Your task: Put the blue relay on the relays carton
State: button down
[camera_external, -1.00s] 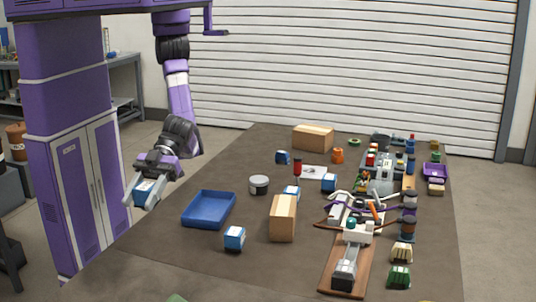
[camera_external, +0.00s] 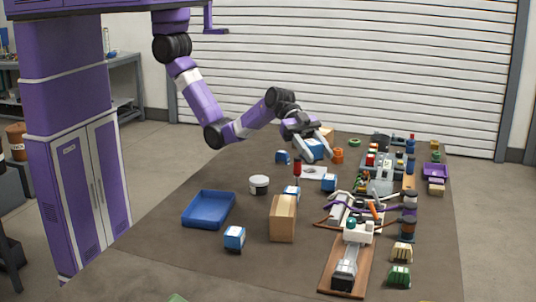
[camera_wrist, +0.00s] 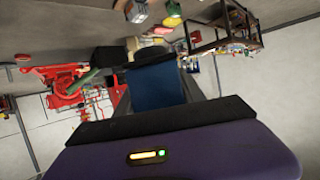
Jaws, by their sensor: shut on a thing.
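My gripper (camera_external: 319,153) is shut on a blue relay (camera_external: 314,148) and holds it in the air over the far part of the table. In the wrist view the relay's dark blue face (camera_wrist: 156,88) fills the space between the fingers. A brown carton (camera_external: 328,134) at the far edge is mostly hidden behind my gripper. I cannot read which one is the relays carton. Whether the held relay touches the far carton cannot be told; it appears in front of or above it.
Several other blue-and-white blocks lie on the table, one (camera_external: 235,238) at the front. A blue tray (camera_external: 186,218), a round tub (camera_external: 259,185), a red-topped bottle (camera_external: 297,168) and an orange part (camera_external: 338,155) stand around. The pump assembly (camera_external: 345,262) crowds the right side.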

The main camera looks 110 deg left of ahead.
jog(key=w+a+r+n+t+y, duration=0.2)
jog(key=a+n+y, duration=0.2)
jog(key=a, duration=1.7)
jog(key=w+a+r+n+t+y, duration=0.1)
jog(key=w+a+n+t+y, duration=0.15)
jog(key=a, duration=1.75)
jog(key=s+a+r+n+y, duration=0.1)
jog(key=s+a+n+y, duration=0.15)
jog(key=s+a, duration=0.6)
jog(key=s+a+r+n+g+y, duration=0.1)
jog(key=s+a+n+y, duration=0.2)
jog(key=a, duration=1)
jog(key=s+a+r+n+y, duration=0.25)
jog(key=s+a, duration=0.45)
jog(key=a, duration=0.4)
jog(key=shift+m+g, duration=0.25)
jog(key=shift+m, duration=0.1)
jog(key=f, duration=0.5)
jog(key=f+p, duration=0.1)
jog(key=f, duration=1)
jog(key=shift+s+f, duration=0.3)
jog(key=shift+s, duration=0.1)
jog(key=shift+y, duration=0.25)
jog(key=shift+f, duration=2.4)
jog(key=shift+f, duration=0.15)
jog(key=c, duration=0.7)
grip_release()
